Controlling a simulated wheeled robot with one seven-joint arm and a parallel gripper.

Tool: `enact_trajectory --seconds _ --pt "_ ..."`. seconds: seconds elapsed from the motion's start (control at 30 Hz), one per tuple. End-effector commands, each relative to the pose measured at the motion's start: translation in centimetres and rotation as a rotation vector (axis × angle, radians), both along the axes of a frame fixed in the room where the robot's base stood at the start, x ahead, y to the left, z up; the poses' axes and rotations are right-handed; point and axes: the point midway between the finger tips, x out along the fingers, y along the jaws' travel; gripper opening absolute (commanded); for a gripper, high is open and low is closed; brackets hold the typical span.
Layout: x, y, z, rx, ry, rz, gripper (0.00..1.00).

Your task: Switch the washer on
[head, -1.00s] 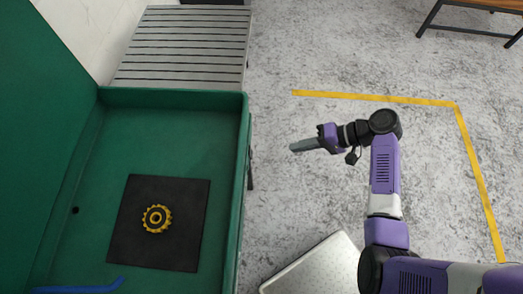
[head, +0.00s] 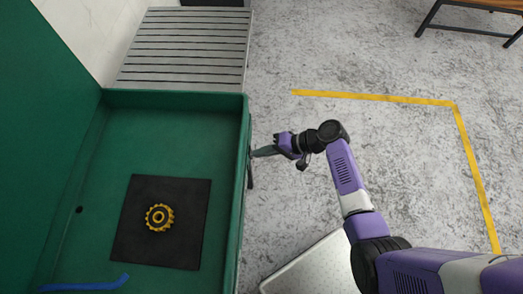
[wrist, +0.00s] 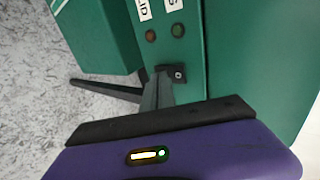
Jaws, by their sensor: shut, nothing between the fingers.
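The washer (head: 246,125) is a green open tub along the left of the head view. Its front panel (wrist: 190,52) fills the middle of the wrist view. A small dark square fitting (wrist: 177,74), seemingly the switch, sits on that panel below two dull round lamps, one brownish red (wrist: 151,36) and one green (wrist: 177,30). My gripper (head: 254,153) is shut and empty at the tub's outer right side. In the wrist view its fingertips (wrist: 162,80) are right beside the fitting and overlap its left edge; I cannot tell whether they touch.
A gold sprocket (head: 160,217) lies on a black mat (head: 190,250) in the tub, near a blue tool (head: 85,286). A slatted grey rack (head: 185,50) stands beyond the tub. A pale perforated plate (head: 315,266) lies below my arm. The floor to the right is open.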

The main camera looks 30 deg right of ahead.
Motion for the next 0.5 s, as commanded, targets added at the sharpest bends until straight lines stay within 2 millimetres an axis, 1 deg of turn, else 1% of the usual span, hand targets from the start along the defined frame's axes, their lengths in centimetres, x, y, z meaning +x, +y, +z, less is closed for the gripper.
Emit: enact_trajectory --seconds 0.5 --pt "0.17 0.22 -0.13 0.000 -0.001 0.001 0.00"
